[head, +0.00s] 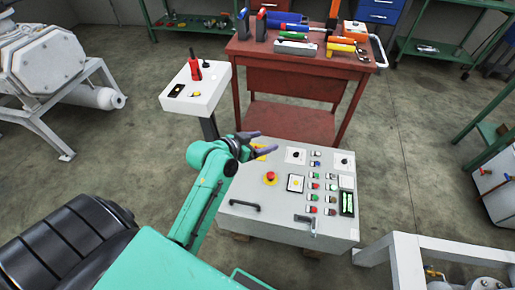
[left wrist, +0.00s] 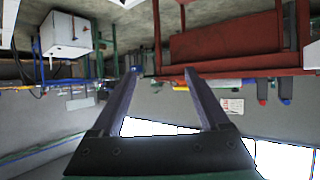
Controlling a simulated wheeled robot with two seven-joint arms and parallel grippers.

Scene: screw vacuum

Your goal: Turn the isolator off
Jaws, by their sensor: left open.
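A grey control cabinet (head: 265,205) stands in front of me, its sloped top carrying several buttons and switches. A red mushroom button on a yellow base (head: 270,178) is at its left. Two black rotary knobs on pale plates, a left knob (head: 296,155) and a right knob (head: 345,161), sit along its far edge. A yellow part (head: 262,151) at the far left corner is partly hidden by my gripper. I cannot tell which control is the isolator. My left gripper (head: 267,142) is open and empty above that corner. Its spread fingers (left wrist: 158,75) also show in the left wrist view.
A red workbench (head: 300,85) with tools stands behind the cabinet. A white pedestal box (head: 196,88) with a red device is at the back left. A white frame (head: 405,262) is at the right front.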

